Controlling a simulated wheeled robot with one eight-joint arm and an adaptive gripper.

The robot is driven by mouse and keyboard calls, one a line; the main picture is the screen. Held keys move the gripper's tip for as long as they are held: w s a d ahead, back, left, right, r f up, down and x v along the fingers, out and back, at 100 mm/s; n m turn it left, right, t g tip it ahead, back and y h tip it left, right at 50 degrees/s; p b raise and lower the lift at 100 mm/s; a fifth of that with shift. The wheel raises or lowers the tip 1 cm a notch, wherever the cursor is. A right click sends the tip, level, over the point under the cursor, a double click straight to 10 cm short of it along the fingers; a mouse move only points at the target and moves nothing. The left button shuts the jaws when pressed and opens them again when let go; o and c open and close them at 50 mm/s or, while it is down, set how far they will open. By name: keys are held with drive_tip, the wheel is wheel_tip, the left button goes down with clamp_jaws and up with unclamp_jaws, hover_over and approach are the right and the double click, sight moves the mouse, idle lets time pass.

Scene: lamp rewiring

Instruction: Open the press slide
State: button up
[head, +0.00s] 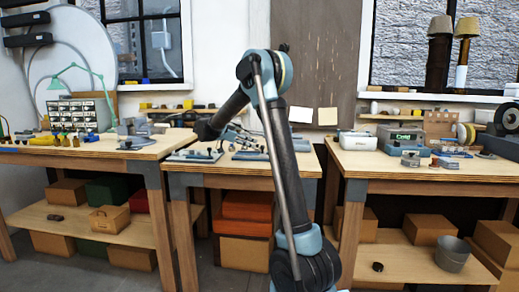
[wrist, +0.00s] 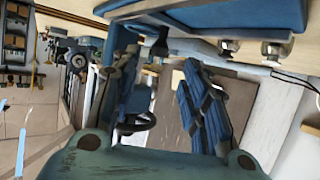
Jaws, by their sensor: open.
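In the wrist view my gripper (wrist: 160,62) is open, with its two dark blue ridged fingers apart. A dark curved piece shows beside the left finger, and I cannot tell whether it touches. A large blue and grey body (wrist: 215,15) lies just beyond the fingertips, cut off by the top edge. I cannot tell whether it is the press or where its slide is. In the head view my arm bends over the middle bench (head: 292,163), and I cannot make out the gripper there.
Grey tools (head: 250,155) lie on the middle bench. The left bench (head: 60,155) carries a green lamp, a panel box (head: 80,113) and a grey device (head: 132,130). The right bench (head: 365,165) holds blue-grey boxes (head: 403,140).

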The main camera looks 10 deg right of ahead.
drive_tip(key=x, duration=0.7)
drive_tip(key=shift+d, duration=0.1)
clamp_jaws()
